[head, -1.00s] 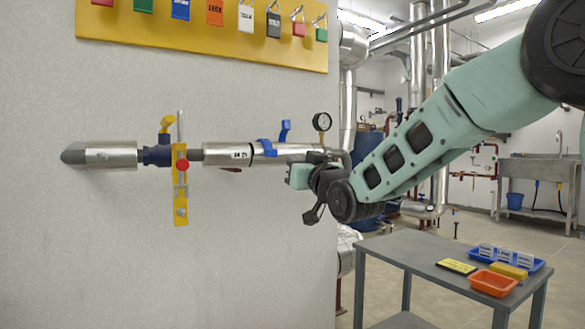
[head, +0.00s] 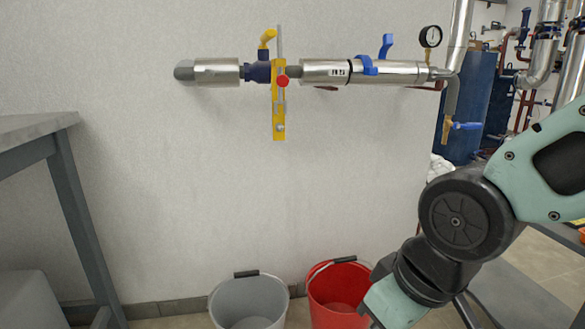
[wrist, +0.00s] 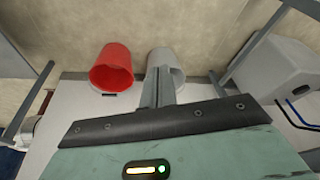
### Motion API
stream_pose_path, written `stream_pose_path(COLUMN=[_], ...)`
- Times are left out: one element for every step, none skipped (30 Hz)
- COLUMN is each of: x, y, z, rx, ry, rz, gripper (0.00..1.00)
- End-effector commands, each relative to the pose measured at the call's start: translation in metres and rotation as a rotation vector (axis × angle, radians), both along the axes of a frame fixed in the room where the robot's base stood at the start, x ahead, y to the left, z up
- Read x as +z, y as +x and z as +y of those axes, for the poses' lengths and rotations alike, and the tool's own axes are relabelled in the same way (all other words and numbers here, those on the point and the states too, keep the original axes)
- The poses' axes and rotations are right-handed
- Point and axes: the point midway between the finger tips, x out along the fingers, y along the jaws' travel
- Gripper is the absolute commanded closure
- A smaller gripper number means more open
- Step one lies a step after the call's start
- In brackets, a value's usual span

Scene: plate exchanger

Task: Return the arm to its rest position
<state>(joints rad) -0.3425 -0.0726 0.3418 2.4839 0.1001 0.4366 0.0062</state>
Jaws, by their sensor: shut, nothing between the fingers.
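My arm comes in from the right edge of the head view and bends down at a black joint. My gripper's green body is at the bottom of the head view, in front of the red bucket; its fingers are cut off or hidden there. In the wrist view my gripper (wrist: 161,90) is shut and empty, its fingers together, pointing toward the floor by the grey bucket. It touches nothing that I can see.
A grey bucket (head: 248,304) and a red bucket (head: 340,290) stand at the wall's foot. A pipe with a yellow-handled valve (head: 258,70), yellow lockout bar (head: 279,110) and gauge (head: 430,37) runs along the wall. A grey table (head: 35,125) stands left.

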Motion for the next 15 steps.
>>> stream_pose_path(x=[-0.004, -0.007, -0.011, -0.013, -0.014, 0.001, 0.01, 0.017, 0.025, 0.032, 0.039, 0.049, 0.057, 0.065, 0.076], y=[-0.023, -0.036, -0.053, -0.066, -0.079, -0.08, -0.078, -0.078, -0.077, -0.077, -0.077, -0.077, -0.077, -0.077, -0.077], z=[-0.006, -0.011, -0.017, -0.023, -0.028, -0.029, -0.029, -0.028, -0.028, -0.028, -0.028, -0.028, -0.028, -0.028, -0.028], rx=[0.024, 0.037, 0.054, 0.068, 0.08, 0.079, 0.077, 0.077, 0.076, 0.076, 0.076, 0.076, 0.076, 0.076, 0.076], ry=[-0.041, -0.068, -0.104, -0.131, -0.158, -0.162, -0.158, -0.157, -0.157, -0.157, -0.156, -0.156, -0.156, -0.156, -0.156], rz=[0.056, 0.092, 0.138, 0.171, 0.205, 0.212, 0.209, 0.207, 0.207, 0.207, 0.207, 0.207, 0.207, 0.206, 0.206], gripper=[1.0, 1.0, 1.0, 1.0, 1.0, 1.0, 1.0, 1.0, 1.0, 1.0, 1.0, 1.0, 1.0, 1.0, 1.0])
